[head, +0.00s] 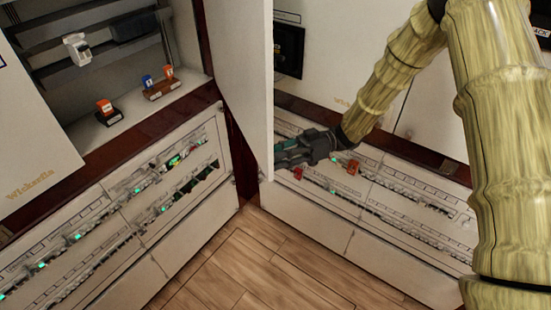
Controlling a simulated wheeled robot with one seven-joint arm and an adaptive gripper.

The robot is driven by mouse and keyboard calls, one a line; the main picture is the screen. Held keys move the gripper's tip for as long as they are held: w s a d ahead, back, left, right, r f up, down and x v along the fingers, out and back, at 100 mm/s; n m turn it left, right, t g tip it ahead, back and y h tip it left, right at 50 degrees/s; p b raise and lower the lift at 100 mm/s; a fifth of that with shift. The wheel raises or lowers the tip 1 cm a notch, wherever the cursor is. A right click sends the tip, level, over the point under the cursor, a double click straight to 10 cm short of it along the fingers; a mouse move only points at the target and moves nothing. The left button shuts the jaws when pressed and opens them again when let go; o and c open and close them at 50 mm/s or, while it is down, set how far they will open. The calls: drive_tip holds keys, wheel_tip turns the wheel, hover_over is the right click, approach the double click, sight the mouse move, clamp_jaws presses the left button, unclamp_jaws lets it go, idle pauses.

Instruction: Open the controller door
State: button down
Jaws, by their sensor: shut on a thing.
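A white door panel (246,85) stands swung out in the middle of the head view, between the left and right cabinets. Its free edge points toward me, and its lower edge slants down toward that free edge. My gripper (284,158) is at the lower part of this free edge, coming from the right. It is shut on the door's edge; the fingertips are small and partly hidden, so the exact contact is unclear. No label on the door shows that it is the controller door.
The left cabinet shows open shelves with small blocks, including an orange one (104,107). Another white door (35,150) stands at the far left. Breaker rows (180,160) with green lights line the lower panels. A dark screen (289,50) is behind the door. Wooden floor (265,265) is clear.

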drive_tip(key=shift+r, duration=0.15)
drive_tip(key=c, duration=1.2)
unclamp_jaws()
drive_tip(key=shift+r, duration=4.95)
